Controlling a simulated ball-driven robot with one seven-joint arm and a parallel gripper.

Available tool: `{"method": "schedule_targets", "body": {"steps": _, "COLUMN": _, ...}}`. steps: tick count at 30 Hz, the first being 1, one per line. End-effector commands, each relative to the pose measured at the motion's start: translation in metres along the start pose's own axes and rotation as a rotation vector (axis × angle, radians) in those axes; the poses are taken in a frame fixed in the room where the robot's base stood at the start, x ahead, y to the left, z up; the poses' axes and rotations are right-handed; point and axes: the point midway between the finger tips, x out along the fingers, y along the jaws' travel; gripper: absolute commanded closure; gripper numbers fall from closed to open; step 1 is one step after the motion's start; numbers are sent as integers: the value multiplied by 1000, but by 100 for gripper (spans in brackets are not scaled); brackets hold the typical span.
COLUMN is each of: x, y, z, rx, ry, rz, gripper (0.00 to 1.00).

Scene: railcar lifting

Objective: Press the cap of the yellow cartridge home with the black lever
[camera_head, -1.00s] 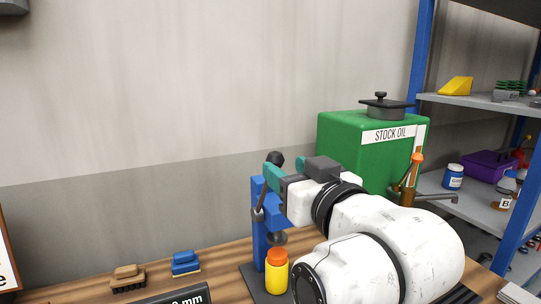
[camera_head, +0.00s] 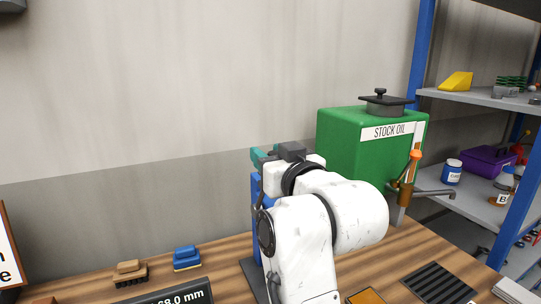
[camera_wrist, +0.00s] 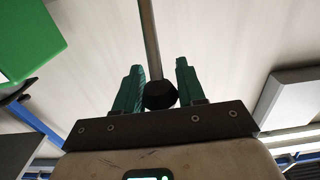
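My gripper (camera_head: 262,155), with teal fingers, is at the top of the blue press stand (camera_head: 257,190). In the wrist view, the fingers of my gripper (camera_wrist: 160,82) stand apart on both sides of the lever's black knob (camera_wrist: 160,97). A narrow gap shows on the knob's right; contact on its left is unclear. The lever's metal rod (camera_wrist: 149,40) runs from the knob out past the fingertips. In the head view my arm hides the yellow cartridge and its cap, and the knob cannot be made out.
A green stock oil tank (camera_head: 345,150) stands behind my arm. A brown brush (camera_head: 130,272) and a blue brush (camera_head: 186,257) lie left of the stand. A display (camera_head: 170,298) is at the front. Shelves (camera_head: 480,103) stand at the right. A dark ribbed mat (camera_head: 440,284) lies front right.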

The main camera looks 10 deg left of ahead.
Motion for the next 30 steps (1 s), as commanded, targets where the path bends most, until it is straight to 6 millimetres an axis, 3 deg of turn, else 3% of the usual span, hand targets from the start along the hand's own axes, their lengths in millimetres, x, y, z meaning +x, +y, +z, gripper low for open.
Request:
{"method": "schedule_targets", "body": {"steps": 12, "x": 0, "y": 0, "z": 0, "rx": 0, "ry": 0, "rz": 0, "gripper": 100}}
{"method": "schedule_targets", "body": {"steps": 30, "x": -7, "y": 1, "z": 11, "rx": 0, "ry": 54, "rz": 1, "gripper": 100}}
